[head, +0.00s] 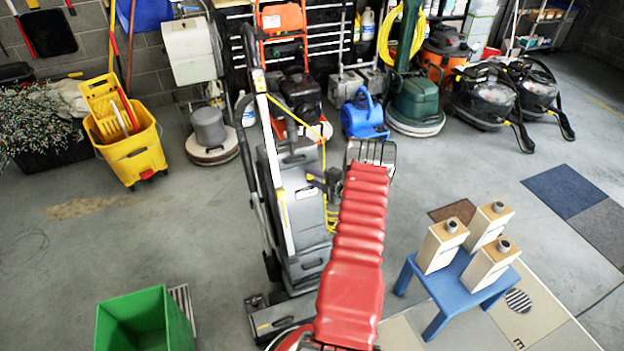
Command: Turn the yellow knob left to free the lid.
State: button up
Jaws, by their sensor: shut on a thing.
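A grey upright floor machine (302,235) with a black handle stands in front of me. My gripper (317,180) reaches left from the end of my red arm to the machine's upper body. Its dark jaws are shut on the yellow knob (309,177), of which only a small patch shows between the jaws. The knob's turn angle is too small to read. The lid's edges cannot be made out clearly, so I cannot tell whether it is loose. My red arm hides part of the machine's right side.
A green bin (147,322) stands at the front left. A blue stool (461,285) with three boxes is at the right. A yellow mop bucket (135,155), a blue blower (364,115) and other cleaning machines line the back. Open floor lies left of the machine.

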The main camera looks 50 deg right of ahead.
jog(key=shift+w+a+f, duration=0.1)
jog(key=shift+w+a, duration=0.05)
jog(key=shift+a, duration=0.1)
jog(key=o, duration=1)
jog(key=shift+d, duration=0.15)
jog(key=v, duration=1.4)
